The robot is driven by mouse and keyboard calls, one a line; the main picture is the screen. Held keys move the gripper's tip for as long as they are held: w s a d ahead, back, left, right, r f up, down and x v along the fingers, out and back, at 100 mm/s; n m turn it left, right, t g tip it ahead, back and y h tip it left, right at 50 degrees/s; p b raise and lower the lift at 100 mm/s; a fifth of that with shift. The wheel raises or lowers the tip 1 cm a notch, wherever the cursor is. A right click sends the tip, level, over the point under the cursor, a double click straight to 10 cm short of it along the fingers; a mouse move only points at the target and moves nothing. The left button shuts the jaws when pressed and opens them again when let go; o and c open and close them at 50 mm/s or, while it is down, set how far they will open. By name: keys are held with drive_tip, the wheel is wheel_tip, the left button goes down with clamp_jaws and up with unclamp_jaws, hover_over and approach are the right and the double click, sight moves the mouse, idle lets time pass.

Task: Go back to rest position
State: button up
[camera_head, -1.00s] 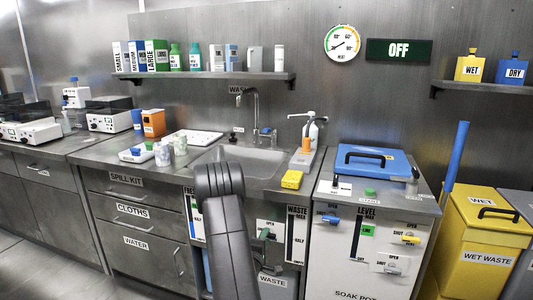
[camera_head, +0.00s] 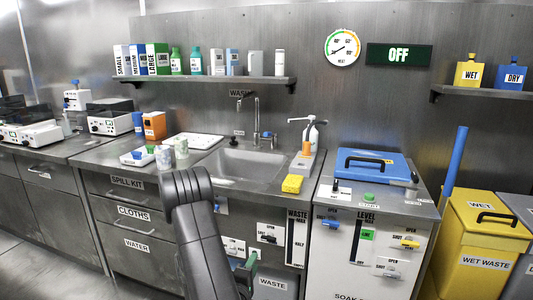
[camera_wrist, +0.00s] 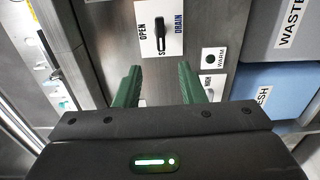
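My gripper shows in the wrist view (camera_wrist: 157,72) as two green fingers standing apart with nothing between them. It is open and empty, in front of the steel cabinet face under the sink. A drain valve with a black lever (camera_wrist: 160,32) is ahead of the fingertips, apart from them. In the head view, only a bit of green finger shows beside my dark arm, low in front of the cabinet; the rest of the gripper is hidden behind the arm.
The sink (camera_head: 240,165) and counter are above my arm. A white soak-pot cabinet with a blue lid (camera_head: 372,165) stands to the right, then a yellow wet waste bin (camera_head: 478,245). Drawers (camera_head: 133,212) are to the left. Open floor lies at lower left.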

sight(267, 240)
drive_tip(key=b+x, duration=0.1)
drive_tip(key=x, duration=1.1)
drive_tip(key=shift+w+d+f, duration=0.15)
drive_tip(key=shift+d, duration=0.1)
drive_tip(key=m+b, duration=0.1)
drive_tip(key=m, duration=0.3)
drive_tip(key=shift+a+b, duration=0.1)
drive_tip(key=shift+b, duration=0.25)
drive_tip(key=shift+r+m+b, duration=0.2)
drive_tip(key=shift+m+b, duration=0.2)
drive_tip(key=shift+m, duration=1.6)
drive_tip(key=shift+f, duration=0.1)
